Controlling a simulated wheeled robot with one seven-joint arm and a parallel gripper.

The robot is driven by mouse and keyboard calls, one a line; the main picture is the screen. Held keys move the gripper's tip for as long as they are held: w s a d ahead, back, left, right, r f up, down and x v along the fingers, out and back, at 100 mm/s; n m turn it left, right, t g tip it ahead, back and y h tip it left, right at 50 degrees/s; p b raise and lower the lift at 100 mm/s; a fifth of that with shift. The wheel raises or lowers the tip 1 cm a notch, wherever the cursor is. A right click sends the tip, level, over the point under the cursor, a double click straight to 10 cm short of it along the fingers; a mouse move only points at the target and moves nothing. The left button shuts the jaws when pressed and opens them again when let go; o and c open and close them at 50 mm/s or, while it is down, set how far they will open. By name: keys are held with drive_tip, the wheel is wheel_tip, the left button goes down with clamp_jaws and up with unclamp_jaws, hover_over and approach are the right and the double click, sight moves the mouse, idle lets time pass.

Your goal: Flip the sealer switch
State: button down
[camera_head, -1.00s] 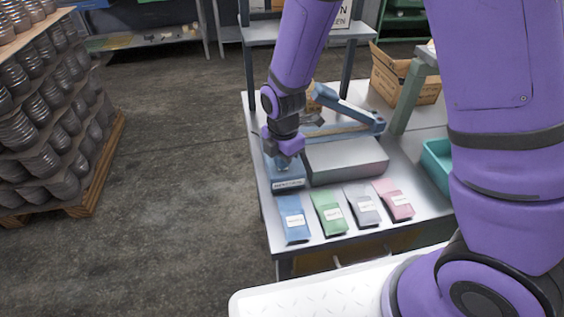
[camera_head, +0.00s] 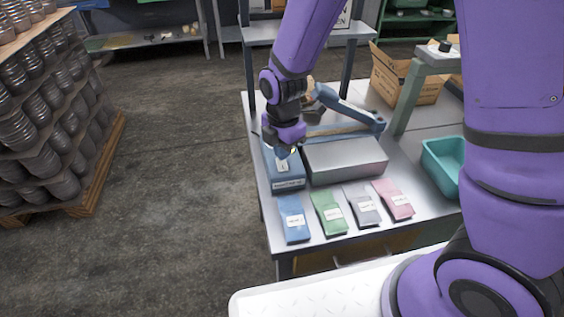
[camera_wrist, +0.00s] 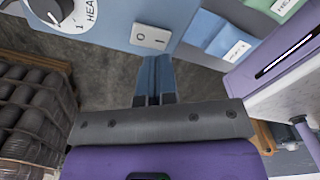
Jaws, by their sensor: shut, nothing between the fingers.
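The sealer has a blue box (camera_head: 284,177), a grey block (camera_head: 345,158) and a raised blue lever arm (camera_head: 347,108). In the wrist view its light blue panel (camera_wrist: 112,33) bears a white rocker switch (camera_wrist: 151,36), marked O and I, and a black dial (camera_wrist: 48,8) labelled HEAT. My gripper (camera_head: 284,153) is over the blue box in the head view. Its shut, empty fingers (camera_wrist: 154,60) point at the panel, just below the switch in the wrist view. I cannot tell whether they touch it.
Blue (camera_head: 293,220), green (camera_head: 328,213), grey (camera_head: 362,206) and pink (camera_head: 393,200) packets lie along the front of the metal table (camera_head: 268,212). A teal bin (camera_head: 440,158) stands at right, a cardboard box (camera_head: 390,78) behind. Stacked cans (camera_head: 45,130) stand on a pallet at left.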

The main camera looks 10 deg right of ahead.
sight(284, 167)
drive_tip(key=shift+r, duration=1.65)
drive_tip(key=shift+d+r, duration=0.15)
drive_tip(key=shift+r, duration=0.1)
drive_tip(key=s+d+r+m+t, duration=0.1)
drive_tip(key=s+d+r+m, duration=0.2)
drive_tip(key=d+r+m, duration=0.4)
drive_tip(key=s+d+r+m+t, duration=0.2)
drive_tip(key=d+r+m, duration=0.2)
drive_tip(key=r, duration=0.5)
drive_tip(key=s+d+r+m+t, duration=0.1)
drive_tip(key=s+d+r+m, duration=0.3)
drive_tip(key=s+m, duration=0.2)
drive_tip(key=s+d+r+m+t, duration=0.1)
drive_tip(key=s+d+r+m, duration=0.3)
drive_tip(key=s+m, duration=0.3)
drive_tip(key=shift+s+r, duration=0.45)
